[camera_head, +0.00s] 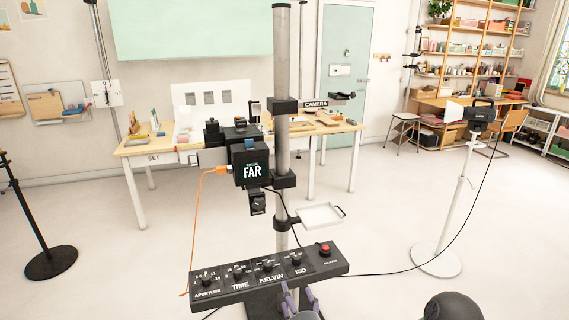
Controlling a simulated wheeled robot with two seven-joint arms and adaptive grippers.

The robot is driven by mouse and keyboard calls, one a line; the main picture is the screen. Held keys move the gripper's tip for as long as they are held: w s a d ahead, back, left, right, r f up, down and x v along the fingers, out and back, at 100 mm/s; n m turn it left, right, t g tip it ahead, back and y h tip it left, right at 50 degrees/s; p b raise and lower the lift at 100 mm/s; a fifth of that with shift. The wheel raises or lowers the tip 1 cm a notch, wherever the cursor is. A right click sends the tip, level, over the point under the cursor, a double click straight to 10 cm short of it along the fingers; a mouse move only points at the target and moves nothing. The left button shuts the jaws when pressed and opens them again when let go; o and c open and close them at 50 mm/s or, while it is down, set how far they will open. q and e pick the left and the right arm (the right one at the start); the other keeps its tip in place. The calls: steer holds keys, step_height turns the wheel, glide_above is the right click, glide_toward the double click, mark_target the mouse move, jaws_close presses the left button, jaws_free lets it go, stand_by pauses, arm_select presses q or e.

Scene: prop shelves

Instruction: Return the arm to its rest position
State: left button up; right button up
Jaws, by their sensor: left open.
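My left gripper (299,294) is at the bottom middle of the head view, just in front of the black control panel (262,271). Two purple-grey fingertips stand apart with nothing seen between them, so it is open. The rest of the left arm is mostly below the picture edge. The lower edge of the panel is close to the fingertips; I cannot tell whether they touch. My right gripper is not in view.
The panel carries several knobs and a red button (325,249). Above it a grey column (281,150) holds a camera box marked FAR (251,163) and a small white tray (320,215). A white lamp stand (436,260) is at right. A wooden table (140,148) stands behind.

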arm_select(q)
steer(key=s+a+f+m+g+h, duration=0.2)
steer(key=a+f+m+g, duration=0.1)
steer(key=f, duration=0.6)
steer(key=s+a+f+m+g+h, duration=0.1)
steer(key=a+f+m+g, duration=0.15)
steer(key=f, duration=0.65)
steer(key=s+a+f+m+g+h, duration=0.2)
steer(key=a+f+m+g, duration=0.1)
steer(key=f, duration=0.6)
steer(key=s+a+f+m+g+h, duration=0.1)
steer(key=s+f+m+g, duration=0.1)
steer(key=s, duration=0.8)
steer(key=s+a+f+m+g+h, duration=0.1)
steer(key=s+f+g, duration=0.4)
steer(key=s, duration=0.5)
step_height(320, 180, down, 2)
steer(key=shift+s+a+f+m+h, duration=0.25)
steer(key=shift+s+a+m+h, duration=0.1)
steer(key=shift+a+h, duration=0.35)
steer(key=shift+w+a+g, duration=0.1)
steer(key=shift+g, duration=0.15)
